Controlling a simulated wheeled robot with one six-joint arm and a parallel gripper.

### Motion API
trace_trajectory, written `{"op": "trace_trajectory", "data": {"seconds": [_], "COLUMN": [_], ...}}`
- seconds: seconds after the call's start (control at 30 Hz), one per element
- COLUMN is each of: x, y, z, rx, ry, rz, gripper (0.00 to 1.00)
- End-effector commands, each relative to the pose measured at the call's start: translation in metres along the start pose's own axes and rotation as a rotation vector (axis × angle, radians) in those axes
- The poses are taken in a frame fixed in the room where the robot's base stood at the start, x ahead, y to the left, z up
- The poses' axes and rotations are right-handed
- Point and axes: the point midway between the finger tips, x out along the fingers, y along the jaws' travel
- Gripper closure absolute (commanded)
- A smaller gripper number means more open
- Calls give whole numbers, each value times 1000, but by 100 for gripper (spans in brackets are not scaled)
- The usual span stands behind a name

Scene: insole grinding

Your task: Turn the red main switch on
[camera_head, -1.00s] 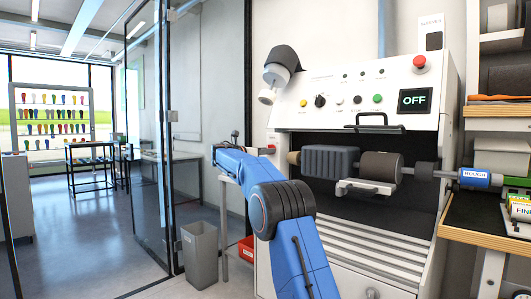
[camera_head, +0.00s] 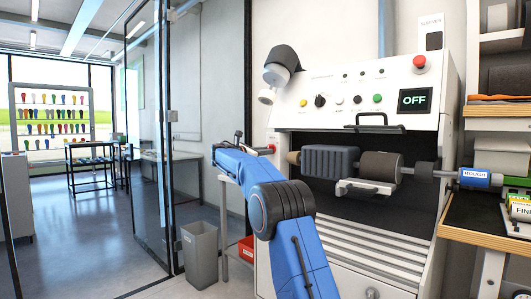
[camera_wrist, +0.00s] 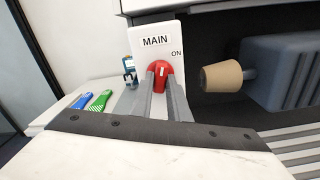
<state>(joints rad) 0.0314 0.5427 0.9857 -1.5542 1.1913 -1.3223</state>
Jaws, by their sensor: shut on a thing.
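The red main switch (camera_wrist: 161,69) sits on a white plate marked MAIN, with ON printed at its upper right. In the wrist view my gripper (camera_wrist: 160,82) has its two grey fingers on either side of the red knob, shut on it. A small white mark shows near the knob's top; its exact angle is hard to tell. In the head view the switch (camera_head: 271,148) is small at the machine's left edge, just beyond my blue arm. The machine's display (camera_head: 415,99) reads OFF.
The grinding machine (camera_head: 340,118) has a dark roller and a tan cone (camera_wrist: 221,76) right of the switch. A blue and a green item (camera_wrist: 100,100) lie on a pale surface at left. A grey bin (camera_head: 200,255) stands on the floor below my arm.

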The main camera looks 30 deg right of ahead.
Motion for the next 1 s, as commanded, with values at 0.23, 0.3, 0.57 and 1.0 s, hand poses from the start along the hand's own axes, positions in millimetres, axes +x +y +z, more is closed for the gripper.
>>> {"op": "trace_trajectory", "data": {"seconds": [0.23,0.3,0.57,1.0], "x": [0,0,-1,-1], "y": [1,1,1,2], "z": [0,0,0,0], "rx": [232,299,546,954], "ry": [0,0,1,1], "rz": [-1,-1,-1,-2], "gripper": [100,100,100,100]}}
